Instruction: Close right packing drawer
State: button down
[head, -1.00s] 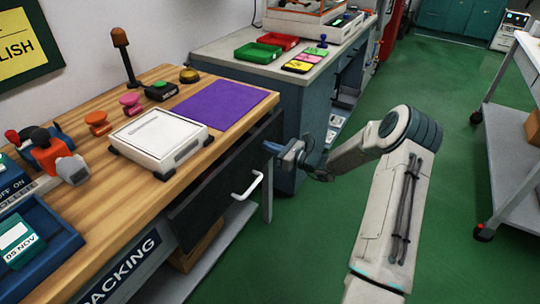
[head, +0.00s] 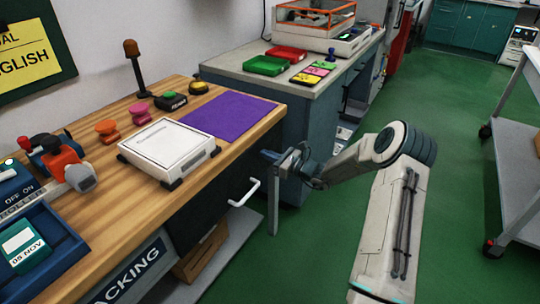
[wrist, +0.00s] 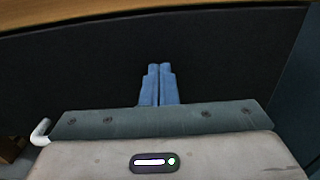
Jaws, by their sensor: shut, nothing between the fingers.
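The right packing drawer has a dark front (head: 208,207) with a white bar handle (head: 245,193), under the right part of the wooden packing bench (head: 105,205). In the head view its front looks close under the bench edge; I cannot tell whether it is fully flush. My gripper (head: 268,156) is shut and empty at the front's right end, right of the handle. In the wrist view the blue fingers (wrist: 158,84) point at the dark front, and contact is unclear. The handle (wrist: 40,132) shows at lower left there.
A white scale (head: 170,147) and a purple mat (head: 228,116) lie on the bench top. A grey-topped cabinet (head: 290,78) stands behind the bench's right end. A cart (head: 520,170) stands at right. Green floor (head: 450,120) between is clear.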

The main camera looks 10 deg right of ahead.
jog(key=p+v, duration=0.2)
jog(key=v, duration=1.2)
jog(key=s+a+r+n+g+h+p, duration=0.4)
jog(key=s+a+r+n+g+p, duration=0.3)
jog(key=s+a+r+n+g, duration=0.6)
jog(key=s+d+r+n+t+h+p, duration=0.2)
jog(key=s+r+n+h+p, duration=0.2)
jog(key=s+r, duration=0.5)
jog(key=s+d+r+n+t+h+p, duration=0.1)
jog(key=s+r+n+h+p, duration=0.3)
jog(key=s+r+n, duration=0.5)
jog(key=shift+s+d+r+t+h+p, duration=0.4)
jog(key=shift+s+d+r+h, duration=0.25)
jog(key=shift+s, duration=0.3)
jog(key=shift+a+f, duration=0.1)
jog(key=shift+a, duration=0.15)
